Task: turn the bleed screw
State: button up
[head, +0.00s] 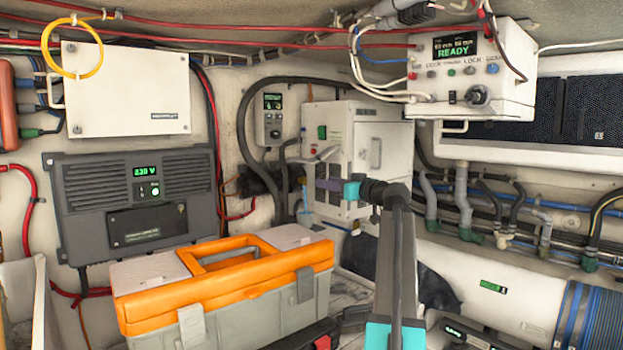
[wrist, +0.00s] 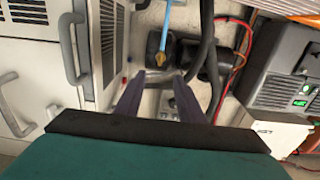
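My gripper (wrist: 159,76) is open, its two dark purple fingers apart. In the head view my gripper (head: 313,183) points left, in front of the white cabinet. Past the fingertips in the wrist view is a black pump-like unit (wrist: 188,58) with a blue hose at its top. In the head view the black unit (head: 257,181) is partly hidden behind hoses.
The white cabinet (head: 376,146) with protruding handles is close beside my gripper. An orange-lidded toolbox (head: 147,290) stands in front at the left. A dark grey inverter (head: 85,206) is on the left wall. A control box (head: 475,95) hangs upper right. Hoses loop around the black unit.

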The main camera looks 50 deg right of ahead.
aim_at(306, 178)
jog(key=w, duration=0.3)
jog(key=w+p, duration=0.1)
jog(key=w, duration=0.2)
jog(key=w+p, duration=0.1)
jog(key=w, duration=0.2)
jog(key=shift+w+d, duration=0.15)
jog(key=shift+d, duration=0.2)
grip_shut()
